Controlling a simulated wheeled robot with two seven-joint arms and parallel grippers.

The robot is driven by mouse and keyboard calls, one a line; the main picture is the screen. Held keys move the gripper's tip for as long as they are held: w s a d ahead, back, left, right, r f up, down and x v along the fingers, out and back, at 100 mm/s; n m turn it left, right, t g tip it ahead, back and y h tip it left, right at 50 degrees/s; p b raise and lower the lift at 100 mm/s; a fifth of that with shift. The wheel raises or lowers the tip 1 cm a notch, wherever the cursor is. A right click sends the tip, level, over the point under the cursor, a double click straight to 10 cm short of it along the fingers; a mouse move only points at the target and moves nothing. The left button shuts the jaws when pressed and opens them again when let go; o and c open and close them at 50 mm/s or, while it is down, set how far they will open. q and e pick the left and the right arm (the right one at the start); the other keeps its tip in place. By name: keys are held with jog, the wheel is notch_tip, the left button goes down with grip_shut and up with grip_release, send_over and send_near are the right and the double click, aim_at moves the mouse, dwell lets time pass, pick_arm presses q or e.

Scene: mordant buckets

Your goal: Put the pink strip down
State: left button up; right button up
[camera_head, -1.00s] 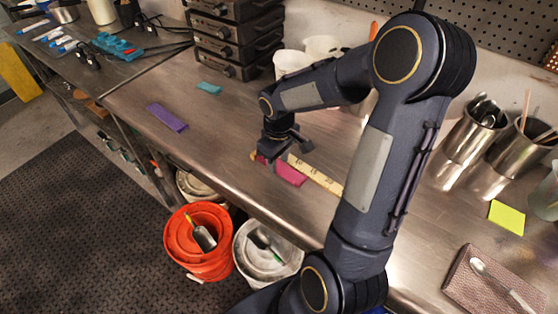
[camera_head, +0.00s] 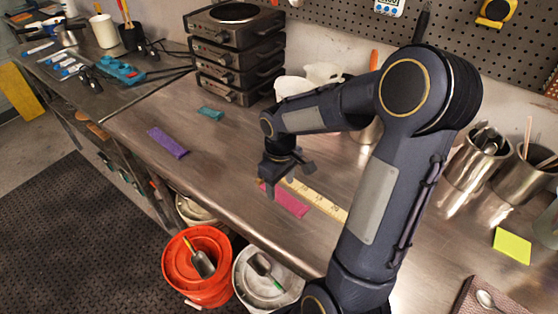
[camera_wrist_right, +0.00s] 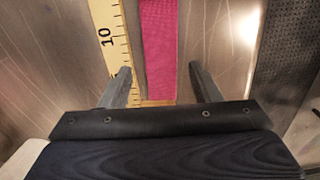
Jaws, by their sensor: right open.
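The pink strip (camera_head: 286,200) lies flat on the metal bench, beside a yellow ruler (camera_head: 318,198). In the right wrist view the pink strip (camera_wrist_right: 158,50) runs away from the jaws, with the ruler (camera_wrist_right: 112,40) to its left. My left gripper is not in view.
A purple strip (camera_head: 168,142) and a teal strip (camera_head: 210,114) lie on the bench to the left. Stacked hot plates (camera_head: 238,60) stand behind. An orange bucket (camera_head: 198,285) and a white bucket (camera_head: 248,292) stand below the front edge. Metal cups (camera_head: 470,165) stand at right.

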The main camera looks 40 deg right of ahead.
aim_at(280, 195)
notch_tip(280, 195, up, 10)
jog(key=s+a+r+m+t+y, duration=0.1)
jog(key=s+a+m+t+y, duration=0.2)
jog(key=s+a, duration=0.9)
jog(key=s+m+t, duration=0.1)
jog(key=s+t, duration=0.1)
jog(key=s, duration=0.1)
jog(key=shift+t+y, duration=0.4)
jog(key=shift+c, duration=0.4)
